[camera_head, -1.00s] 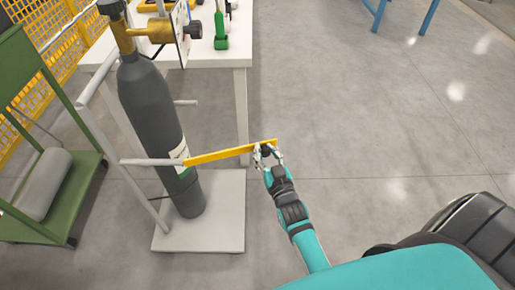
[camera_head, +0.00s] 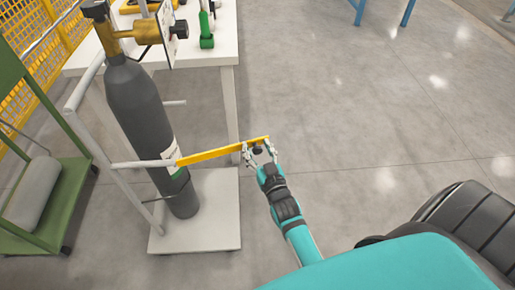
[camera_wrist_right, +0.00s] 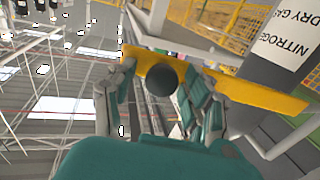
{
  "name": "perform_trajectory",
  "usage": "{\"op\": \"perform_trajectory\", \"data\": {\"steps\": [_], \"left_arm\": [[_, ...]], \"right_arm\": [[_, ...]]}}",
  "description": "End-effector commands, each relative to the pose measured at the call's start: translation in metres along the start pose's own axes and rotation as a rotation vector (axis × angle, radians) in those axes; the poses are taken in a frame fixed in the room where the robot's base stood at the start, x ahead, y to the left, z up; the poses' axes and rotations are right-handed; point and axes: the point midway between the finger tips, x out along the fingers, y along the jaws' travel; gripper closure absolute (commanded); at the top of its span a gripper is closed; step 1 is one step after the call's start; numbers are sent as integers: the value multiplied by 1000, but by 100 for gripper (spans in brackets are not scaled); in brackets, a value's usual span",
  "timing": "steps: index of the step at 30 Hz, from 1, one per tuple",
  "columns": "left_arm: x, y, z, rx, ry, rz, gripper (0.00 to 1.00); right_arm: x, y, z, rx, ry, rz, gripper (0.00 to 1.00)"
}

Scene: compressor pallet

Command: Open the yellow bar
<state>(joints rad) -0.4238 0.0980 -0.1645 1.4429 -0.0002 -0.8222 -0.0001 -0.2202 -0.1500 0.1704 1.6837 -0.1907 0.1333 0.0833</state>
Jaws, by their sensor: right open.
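The yellow bar (camera_head: 222,152) runs across the front of the gas cylinder (camera_head: 137,110) on the white trolley (camera_head: 205,232), from the trolley's side rail out to its free right end. My right gripper (camera_head: 259,150) is at that free end, its fingers open. In the right wrist view the yellow bar (camera_wrist_right: 235,88) crosses in front of my right gripper (camera_wrist_right: 160,98), with a dark round knob (camera_wrist_right: 162,79) on it between the open fingers. I cannot tell whether the fingers touch the bar. My left gripper is out of view.
A white table (camera_head: 228,45) with tools stands behind the cylinder. A green cart (camera_head: 65,205) with a grey cylinder is at the left, before a yellow mesh fence (camera_head: 25,85). The floor (camera_head: 370,110) to the right is clear.

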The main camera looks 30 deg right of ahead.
Motion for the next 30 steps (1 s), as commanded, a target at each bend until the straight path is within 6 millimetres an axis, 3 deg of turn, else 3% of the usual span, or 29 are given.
{"op": "perform_trajectory", "data": {"steps": [5,8,15,21,30], "left_arm": [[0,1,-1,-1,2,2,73],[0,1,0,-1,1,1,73],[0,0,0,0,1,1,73],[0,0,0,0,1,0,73],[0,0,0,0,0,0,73]], "right_arm": [[0,0,-4,-1,-1,-1,49],[0,0,-16,-1,1,0,49],[0,0,-64,0,4,-1,49],[0,0,-92,0,1,0,49],[0,0,-100,0,-1,0,49]]}}
